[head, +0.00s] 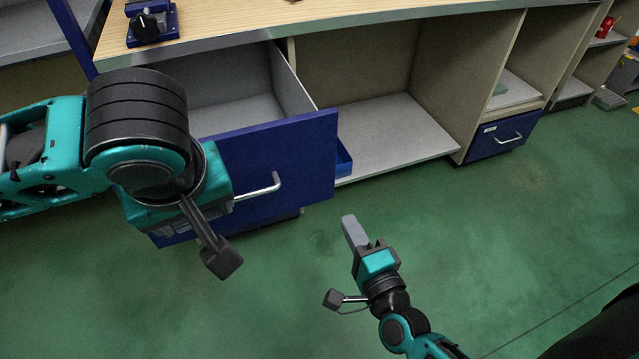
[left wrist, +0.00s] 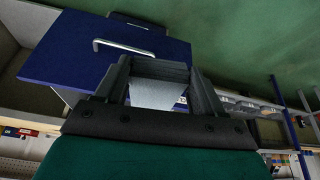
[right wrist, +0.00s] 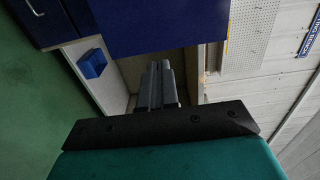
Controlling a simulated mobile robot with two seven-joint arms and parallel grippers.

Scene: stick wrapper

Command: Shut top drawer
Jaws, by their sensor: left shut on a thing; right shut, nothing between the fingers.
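The top drawer's blue front (head: 305,160) stands pulled out from the cabinet at left, with its grey inside showing from above. Its metal handle (head: 260,189) is bare at its right end; the handle also shows in the left wrist view (left wrist: 125,48). My right gripper (head: 350,228) is shut and empty, right of the drawer, above the floor.
An open compartment with a grey shelf (head: 395,140) lies right of the drawer, with a blue bin (head: 343,157) partly behind the front. A wooden worktop (head: 250,22) runs above. Another blue drawer (head: 500,136) is closed at right. The green floor (head: 500,240) is clear.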

